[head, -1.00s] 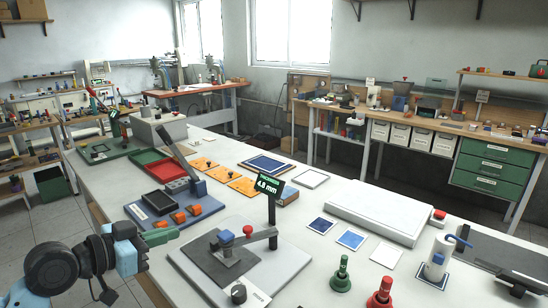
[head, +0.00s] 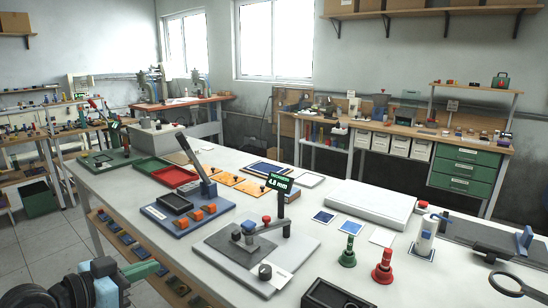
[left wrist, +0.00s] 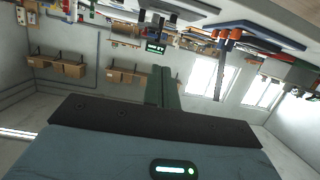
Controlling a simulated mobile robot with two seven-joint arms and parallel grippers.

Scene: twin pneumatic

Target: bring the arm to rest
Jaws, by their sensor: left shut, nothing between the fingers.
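My left gripper (head: 141,271) is at the lower left of the head view, with its green fingers shut and empty. It is apart from the white table (head: 330,262), beside its near left edge. Its arm comes in at the bottom left corner. In the left wrist view the fingers (left wrist: 163,88) show together with nothing between them, and the room appears upside down. My right gripper is not in view.
The thickness gauge's grey base (head: 222,267), with a 4.8 mm display (head: 279,183), stands on the near table. Nearby are a blue fixture plate (head: 160,215), a green stamp (head: 348,252) and a red stamp (head: 382,266). A shelf (head: 130,250) with small parts lies under the table edge.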

